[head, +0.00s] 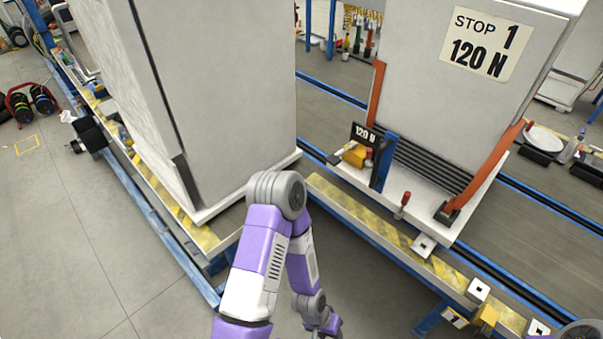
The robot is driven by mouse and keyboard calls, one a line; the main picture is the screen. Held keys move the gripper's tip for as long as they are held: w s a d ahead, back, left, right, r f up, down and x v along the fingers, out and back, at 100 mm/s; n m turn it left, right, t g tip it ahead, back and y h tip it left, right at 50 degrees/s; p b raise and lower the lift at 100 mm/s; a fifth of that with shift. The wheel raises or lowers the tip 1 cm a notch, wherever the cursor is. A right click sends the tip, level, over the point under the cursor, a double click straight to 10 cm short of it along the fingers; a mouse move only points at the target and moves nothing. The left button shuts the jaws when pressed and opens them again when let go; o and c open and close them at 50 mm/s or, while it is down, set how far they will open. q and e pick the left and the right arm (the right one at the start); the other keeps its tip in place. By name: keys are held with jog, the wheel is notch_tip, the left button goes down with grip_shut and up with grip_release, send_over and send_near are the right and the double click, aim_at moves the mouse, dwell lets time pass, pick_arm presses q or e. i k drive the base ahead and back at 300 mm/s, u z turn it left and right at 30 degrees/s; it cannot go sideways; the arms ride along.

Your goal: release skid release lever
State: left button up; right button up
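A white skid (350,182) carries a tall white block with a sign reading "STOP 1 120 N" (485,45). On the skid's front edge stands a small upright lever with a red grip (404,200). Left of it is an upright blue lever or post (383,162), beside a black "120 N" plate (364,136). I cannot tell which of these is the skid release lever. One purple and white arm of mine rises from the bottom centre and bends back down, away from the levers. My other gripper is not visible either.
A second tall white block (215,90) stands left on a yellow-and-black striped platform (190,222). An orange strap (485,170) runs down the skid's right side. Blue rails (530,195) run behind. Several white square plates (478,290) line the front right edge.

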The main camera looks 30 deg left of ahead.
aim_at(369, 157)
jog(key=u, duration=0.55)
jog(key=i, duration=0.45)
jog(key=u, duration=0.25)
